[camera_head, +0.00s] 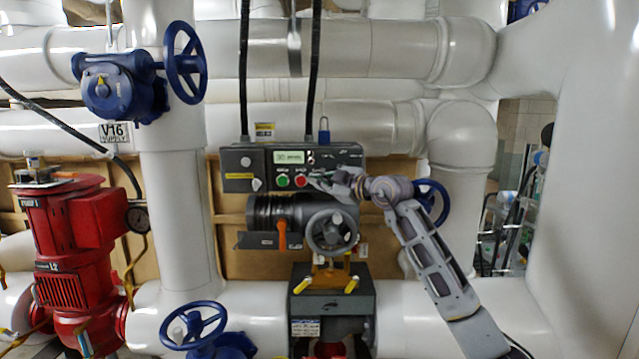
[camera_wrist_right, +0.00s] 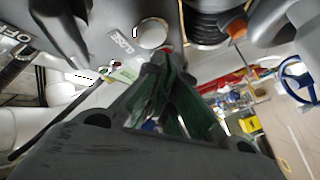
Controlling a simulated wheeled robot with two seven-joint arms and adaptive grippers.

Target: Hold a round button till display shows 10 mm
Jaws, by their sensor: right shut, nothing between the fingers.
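The grey control box (camera_head: 345,157) hangs in the middle of the head view. Its lit display (camera_head: 289,157) has text too small to read surely. Below it are a round green button (camera_head: 282,181) and a round red button (camera_head: 301,181). My right gripper (camera_head: 319,181) is shut and empty, its tips close to the right of the red button; touching or apart, I cannot tell. In the right wrist view the shut fingers (camera_wrist_right: 160,75) point at the box, near a pale round knob (camera_wrist_right: 151,33) and a "CLOSE" label (camera_wrist_right: 122,40). My left gripper is not in view.
Below the box are a grey handwheel (camera_head: 332,231) and an orange lever (camera_head: 281,233). A blue handwheel (camera_head: 431,203) lies behind my right arm. A red pump (camera_head: 75,255) stands left. Large white pipes (camera_head: 178,230) surround the box.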

